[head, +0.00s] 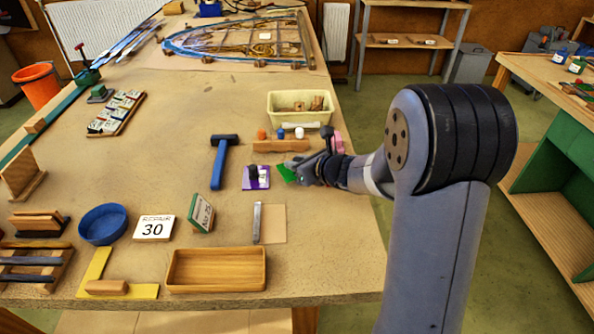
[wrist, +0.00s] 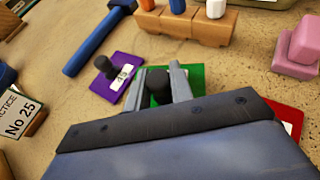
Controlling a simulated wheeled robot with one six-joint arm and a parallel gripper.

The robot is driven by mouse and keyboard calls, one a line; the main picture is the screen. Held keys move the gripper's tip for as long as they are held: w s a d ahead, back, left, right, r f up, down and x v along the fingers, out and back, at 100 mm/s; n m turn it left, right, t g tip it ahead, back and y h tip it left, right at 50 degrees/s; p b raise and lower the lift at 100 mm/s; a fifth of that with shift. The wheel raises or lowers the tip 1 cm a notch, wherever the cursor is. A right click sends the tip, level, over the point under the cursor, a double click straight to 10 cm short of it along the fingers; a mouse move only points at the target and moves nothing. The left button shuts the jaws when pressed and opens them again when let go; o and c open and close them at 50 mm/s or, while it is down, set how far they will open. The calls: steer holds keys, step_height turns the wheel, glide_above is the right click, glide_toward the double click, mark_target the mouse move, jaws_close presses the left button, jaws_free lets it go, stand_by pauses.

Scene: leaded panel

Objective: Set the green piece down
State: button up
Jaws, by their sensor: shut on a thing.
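The green piece (head: 287,173) is a flat plate, seen at the tip of my gripper (head: 299,170) in the head view. In the wrist view the green piece (wrist: 192,76) has a dark knob between the two fingers of my gripper (wrist: 158,88), which is shut on that knob. The fingers and the gripper body hide much of the plate. The frames do not clearly show whether it touches the table or hangs just above it. It lies just right of a purple piece (head: 256,184), with a small gap in the wrist view.
A wooden block with pegs (head: 280,146) and a cream bin (head: 299,108) stand behind. A blue hammer (head: 222,160) lies left. A red piece (wrist: 293,118) shows partly beside my gripper in the wrist view. A wooden tray (head: 216,285) stands at the front edge.

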steer(key=shift+f, duration=1.05)
steer(key=shift+f+b, duration=0.15)
steer(key=shift+b, duration=0.15)
steer(key=o, duration=0.8)
steer(key=shift+r+p, duration=0.2)
steer(key=shift+p, duration=0.1)
steer(key=v, duration=1.2)
